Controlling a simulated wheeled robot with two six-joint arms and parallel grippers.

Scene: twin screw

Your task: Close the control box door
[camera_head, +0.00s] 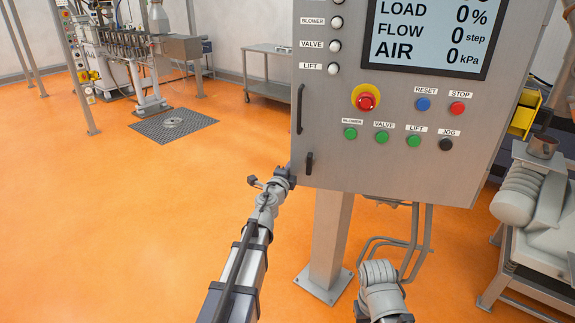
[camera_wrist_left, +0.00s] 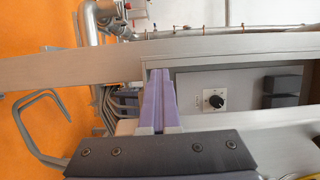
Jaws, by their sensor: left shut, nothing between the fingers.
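The control box door (camera_head: 380,100) is a grey panel with a screen, buttons and labels, and it faces me in the head view. A black handle (camera_head: 299,109) and a small black latch (camera_head: 309,163) sit along its left side. My left gripper (camera_head: 285,173) is at the door's lower left edge; contact cannot be told. In the left wrist view my gripper's purple fingers (camera_wrist_left: 158,88) are shut and empty, in front of an opening between grey frame edges. Inside it a black knob (camera_wrist_left: 215,101) shows, so the box looks open. My right gripper is not in view.
A grey post (camera_head: 327,240) carries the box, with bent grey pipes (camera_head: 400,240) behind it. A cart (camera_head: 268,75) and machine (camera_head: 120,45) are further back.

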